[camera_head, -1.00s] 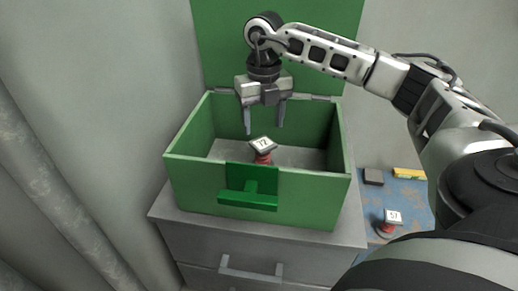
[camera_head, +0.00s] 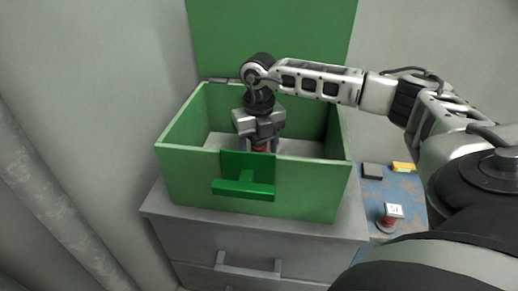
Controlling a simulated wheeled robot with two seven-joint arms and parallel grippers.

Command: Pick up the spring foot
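A red piece (camera_head: 260,150), taken to be the spring foot, stands inside the open green box (camera_head: 195,182). Its top is hidden by my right gripper. My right gripper (camera_head: 259,146) is down inside the box, over the red piece, with a finger on each side of it. The box's front wall hides the fingertips, so I cannot tell whether they touch the piece. A similar red piece with a white numbered plate (camera_head: 393,211) stands on the blue surface at the right. My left gripper is out of view.
The box stands on a grey drawer cabinet (camera_head: 300,228), with its lid (camera_head: 270,35) up behind. The front wall carries a green latch (camera_head: 243,188). A dark block (camera_head: 372,171) and a yellow block (camera_head: 403,167) lie on the blue surface (camera_head: 375,190). A pipe (camera_head: 50,205) runs along the left.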

